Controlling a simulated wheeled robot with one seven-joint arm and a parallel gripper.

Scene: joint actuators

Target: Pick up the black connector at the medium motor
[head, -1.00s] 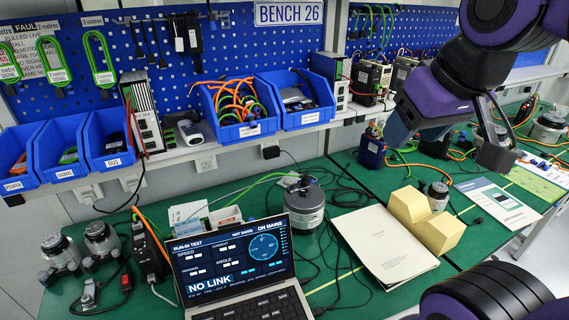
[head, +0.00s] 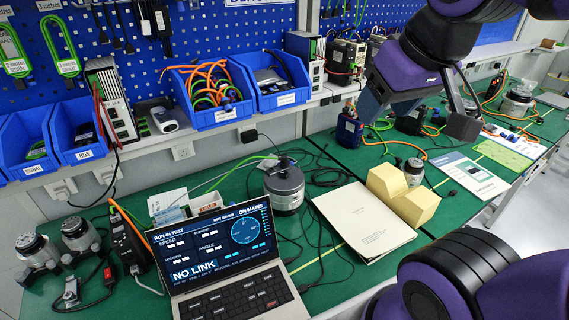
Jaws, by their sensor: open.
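A grey round motor (head: 284,188) stands on the green bench right of the laptop, with a green cable and black cables around it. A small dark piece at its top may be a black connector; it is too small to be sure. A smaller motor (head: 413,172) stands behind the yellow foam block. Two more motors (head: 80,236) stand at the far left, and another (head: 516,102) at the far right. Which one is the medium motor I cannot tell. My gripper (head: 416,117) is open and empty, above the back right of the bench, away from the grey motor.
The laptop (head: 222,262) reads NO LINK. A paper folder (head: 362,222) and a yellow foam block (head: 402,197) lie right of the grey motor. Blue bins (head: 213,97) stand on the shelf behind. Loose black cables cross the bench between laptop and folder.

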